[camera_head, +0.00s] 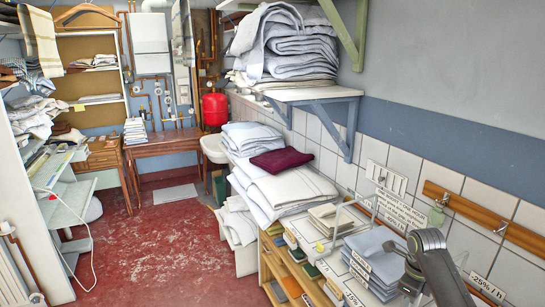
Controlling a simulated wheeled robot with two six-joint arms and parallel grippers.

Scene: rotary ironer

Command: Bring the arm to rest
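A dark grey, jointed part of my own arm enters at the bottom right corner of the head view, in front of the low shelf unit. It is bent at a round joint and runs out of the frame at the bottom. My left arm and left gripper are not in the picture. The rotary ironer is not recognisable in the picture.
A low wooden shelf unit (288,267) with folded blue cloths (372,256) stands along the right wall. White folded linen (292,190) with a dark red cloth (281,161) lies behind it. A wall shelf (312,94) hangs above. The red floor (155,250) is clear.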

